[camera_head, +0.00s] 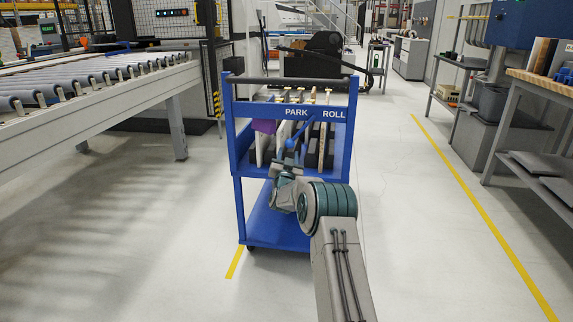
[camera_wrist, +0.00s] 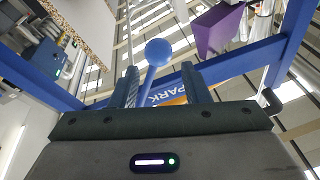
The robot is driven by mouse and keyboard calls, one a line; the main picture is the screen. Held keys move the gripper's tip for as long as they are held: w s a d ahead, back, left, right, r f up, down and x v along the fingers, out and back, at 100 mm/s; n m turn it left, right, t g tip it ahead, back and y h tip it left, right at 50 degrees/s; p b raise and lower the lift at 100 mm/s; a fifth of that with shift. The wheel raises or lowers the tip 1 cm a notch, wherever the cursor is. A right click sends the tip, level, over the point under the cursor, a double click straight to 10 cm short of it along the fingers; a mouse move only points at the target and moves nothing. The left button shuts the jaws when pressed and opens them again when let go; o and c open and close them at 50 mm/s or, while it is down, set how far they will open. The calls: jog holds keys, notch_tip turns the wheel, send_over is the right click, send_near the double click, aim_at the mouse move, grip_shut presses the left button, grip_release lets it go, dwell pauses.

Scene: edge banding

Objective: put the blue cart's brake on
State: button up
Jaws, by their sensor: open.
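The blue cart (camera_head: 308,230) stands upright in the middle of the head view. Its front rail carries the words PARK (camera_head: 296,112) on the left and ROLL (camera_head: 334,114) on the right. A blue brake lever with a ball knob (camera_head: 290,144) sticks out at the rail, its knob below PARK. My gripper (camera_head: 286,165) is just below the knob, partly hidden by my wrist. In the wrist view my gripper (camera_wrist: 161,84) is open, its fingers on either side of the lever's stem, and the knob (camera_wrist: 158,52) shows beyond the fingertips. I cannot tell if either finger touches the stem.
The cart holds upright boards (camera_head: 326,143) and a purple piece (camera_head: 264,126). A roller conveyor (camera_head: 100,84) stands at left and a workbench (camera_head: 540,84) at right. Yellow lines (camera_head: 480,206) mark the floor, which is clear on both sides of the cart.

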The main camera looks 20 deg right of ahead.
jog(key=shift+p+v, duration=0.35)
jog(key=shift+v, duration=2.05)
jog(key=s+a+r+n+g+y+p, duration=0.2)
jog(key=s+a+r+p, duration=0.25)
jog(key=r, duration=0.25)
jog(key=s+a+r+n+g+y+p, duration=0.2)
jog(key=s+a+r+y+p, duration=0.1)
jog(key=r+p, duration=0.3)
jog(key=s+a+r+n+g+y+p, duration=0.15)
jog(key=s+a+r+p, duration=0.25)
jog(key=r, duration=0.4)
jog(key=s+a+r+g+p, duration=0.1)
jog(key=s+r+g+p, duration=0.2)
jog(key=s, duration=1.1)
jog(key=s+a+r+n+g+y+p, duration=0.1)
jog(key=s+r+g+p, duration=0.3)
jog(key=s+p, duration=0.4)
jog(key=s+a+r+n+g+p, duration=0.1)
jog(key=s+r+g+p, duration=0.3)
jog(key=s, duration=1.6)
jog(key=r+p, duration=0.1)
jog(key=p, duration=0.1)
jog(key=shift+r+y+p, duration=0.3)
jog(key=shift+y, duration=0.05)
jog(key=shift+a, duration=0.1)
